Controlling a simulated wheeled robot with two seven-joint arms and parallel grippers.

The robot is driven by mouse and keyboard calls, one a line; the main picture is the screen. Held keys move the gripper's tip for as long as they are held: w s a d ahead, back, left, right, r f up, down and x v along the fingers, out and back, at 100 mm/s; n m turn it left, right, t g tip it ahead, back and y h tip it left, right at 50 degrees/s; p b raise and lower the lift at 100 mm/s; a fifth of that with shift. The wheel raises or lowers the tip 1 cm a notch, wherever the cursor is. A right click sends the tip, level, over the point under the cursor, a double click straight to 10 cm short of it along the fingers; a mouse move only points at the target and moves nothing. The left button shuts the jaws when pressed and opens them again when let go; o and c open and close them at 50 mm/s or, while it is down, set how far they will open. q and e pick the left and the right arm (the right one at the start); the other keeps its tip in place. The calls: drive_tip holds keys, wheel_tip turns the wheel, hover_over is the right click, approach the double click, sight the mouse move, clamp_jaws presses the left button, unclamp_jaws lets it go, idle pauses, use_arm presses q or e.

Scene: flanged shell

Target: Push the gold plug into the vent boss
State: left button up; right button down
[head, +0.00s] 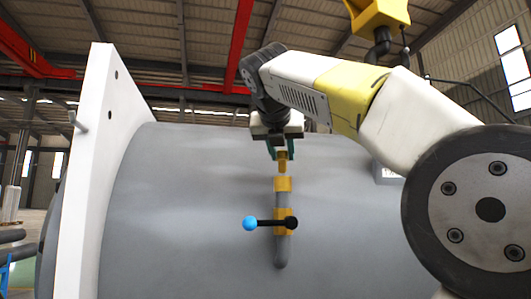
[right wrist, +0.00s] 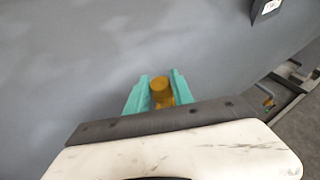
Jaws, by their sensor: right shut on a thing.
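My right gripper (head: 281,153) hangs from above in front of the grey shell, with its teal fingers pointing down. It is shut on the gold plug (head: 283,161), whose lower end shows below the fingertips. In the right wrist view the plug (right wrist: 161,88) sits between the two teal fingers. The gold vent boss (head: 283,184) is at the top of a short grey pipe on the shell, directly below the plug. The plug's lower end is very close to the boss; I cannot tell whether they touch. My left gripper is not in view.
The large grey shell (head: 190,210) fills the middle, with a white flange (head: 90,170) at its left. Below the boss, a valve handle with a blue knob (head: 250,223) sticks out to the left. A small box (head: 387,174) sits on the shell at right.

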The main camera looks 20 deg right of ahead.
sight(282, 165)
drive_tip(key=shift+f, duration=1.9)
drive_tip(key=c, duration=1)
unclamp_jaws()
drive_tip(key=v, duration=0.7)
drive_tip(key=shift+s+a+r, duration=0.15)
drive_tip(key=shift+s, duration=0.15)
